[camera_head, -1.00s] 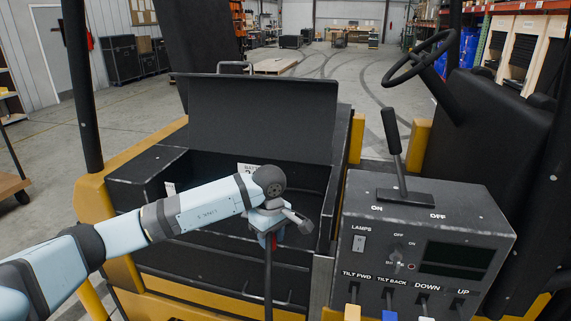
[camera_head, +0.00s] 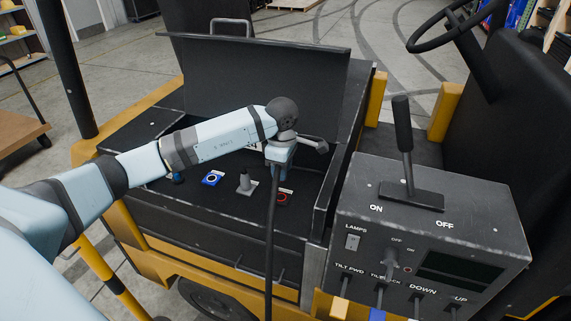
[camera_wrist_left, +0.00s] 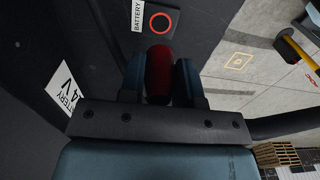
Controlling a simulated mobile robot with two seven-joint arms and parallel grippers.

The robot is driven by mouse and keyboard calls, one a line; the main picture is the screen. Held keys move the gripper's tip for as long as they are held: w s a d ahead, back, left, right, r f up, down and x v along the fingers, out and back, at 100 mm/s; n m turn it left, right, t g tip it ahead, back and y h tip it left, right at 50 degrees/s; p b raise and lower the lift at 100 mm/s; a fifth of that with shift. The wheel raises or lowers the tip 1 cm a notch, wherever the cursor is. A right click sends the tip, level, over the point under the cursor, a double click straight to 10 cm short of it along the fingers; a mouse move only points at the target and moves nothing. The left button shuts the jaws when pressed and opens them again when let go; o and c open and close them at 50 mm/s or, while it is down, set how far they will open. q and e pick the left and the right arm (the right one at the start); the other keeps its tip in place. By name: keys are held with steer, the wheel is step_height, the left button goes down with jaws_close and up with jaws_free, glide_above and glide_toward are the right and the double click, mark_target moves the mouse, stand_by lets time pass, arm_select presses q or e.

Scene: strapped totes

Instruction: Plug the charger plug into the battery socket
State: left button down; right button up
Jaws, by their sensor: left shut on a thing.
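My left gripper (camera_head: 279,170) is shut on the charger plug, a red body (camera_wrist_left: 158,75) between the two blue-grey fingers in the left wrist view. A black cable (camera_head: 272,240) hangs from it down past the front of the truck. In the head view the gripper hides most of the plug. The battery socket, black with a red ring (camera_head: 283,199), lies in the open compartment just below and right of the gripper. In the wrist view the socket (camera_wrist_left: 160,22) with its BATTERY label is beyond the plug's tip, apart from it. My right gripper is not in view.
A blue-ringed socket (camera_head: 212,178) and a grey upright fitting (camera_head: 246,184) sit left of the battery socket. The raised black lid (camera_head: 260,85) stands behind. The control console (camera_head: 430,235) with levers is close on the right.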

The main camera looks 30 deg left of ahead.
arm_select(q)
steer(key=shift+s+r, duration=0.1)
steer(key=shift+s, duration=0.1)
steer(key=shift+w+f, duration=0.15)
steer(key=shift+f, duration=0.4)
steer(key=b, duration=0.3)
glide_above(281, 199)
steer(key=shift+w+f, duration=0.15)
steer(key=shift+f, duration=1.05)
steer(key=shift+w+f, duration=0.15)
steer(key=shift+f, duration=1.05)
steer(key=shift+b, duration=0.45)
steer(key=shift+s+f+b, duration=0.15)
steer(key=shift+f+b, duration=0.6)
steer(key=shift+f, duration=0.15)
steer(key=c, duration=0.7)
jaws_free()
steer(key=shift+c, duration=0.2)
